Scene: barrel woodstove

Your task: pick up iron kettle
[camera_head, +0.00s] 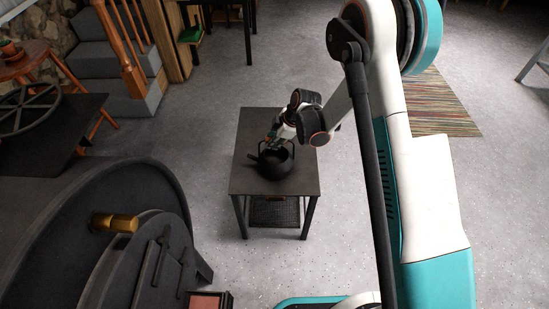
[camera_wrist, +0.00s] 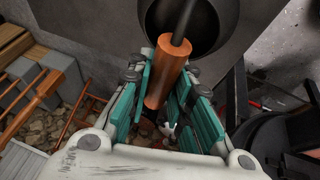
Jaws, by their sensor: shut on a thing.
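The black iron kettle (camera_head: 270,162) is at the small dark table, towards its right-middle part, with its spout pointing left. I cannot tell whether its base touches the tabletop. My gripper (camera_head: 274,139) is at the top of the kettle, at its raised handle. In the wrist view, the teal fingers of my gripper (camera_wrist: 163,90) are on both sides of a copper-coloured handle grip (camera_wrist: 165,68) and are shut on it. The kettle's dark round body (camera_wrist: 205,22) shows beyond the grip. The contact of the inner finger faces is partly hidden.
The small table (camera_head: 245,185) has bare top around the kettle. The large dark barrel stove (camera_head: 150,195) stands at the lower left. A dark surface with a spoked wheel (camera_head: 28,110) is at the left. Grey floor (camera_head: 355,190) is open between the table and the striped rug (camera_head: 440,105).

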